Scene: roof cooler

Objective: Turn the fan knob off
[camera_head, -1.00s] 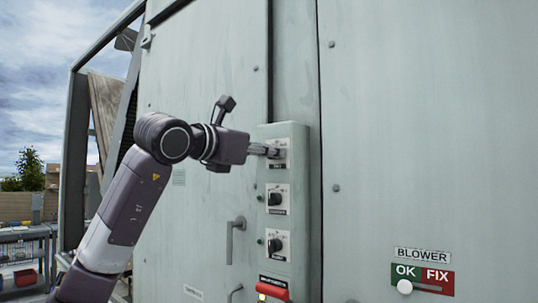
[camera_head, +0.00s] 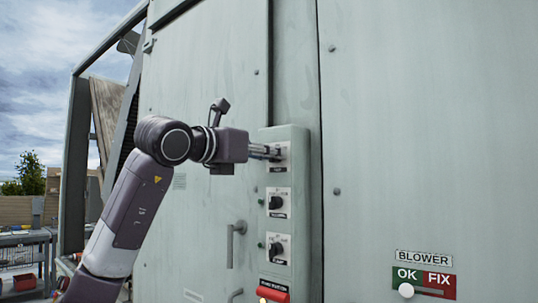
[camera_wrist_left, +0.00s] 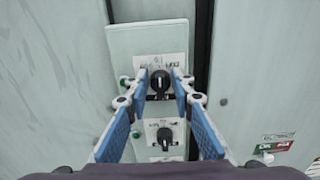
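A pale control box (camera_head: 297,230) on the cabinet carries three black knobs in a column. My left gripper (camera_head: 276,153) reaches the top plate from the left in the head view. In the left wrist view the top knob (camera_wrist_left: 160,82) sits between the blue-padded fingertips of my left gripper (camera_wrist_left: 160,80). The fingers are apart, one on each side, with narrow gaps seeming to show beside the knob. The middle knob (camera_head: 276,202) and bottom knob (camera_head: 275,248) are uncovered. The label lettering is too small to read surely. My right gripper is out of view.
A red push bar or button (camera_head: 274,288) is below the knobs. A door handle (camera_head: 234,240) stands out left of the box. A BLOWER sign (camera_head: 423,257) with an OK/FIX slider is on the right panel.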

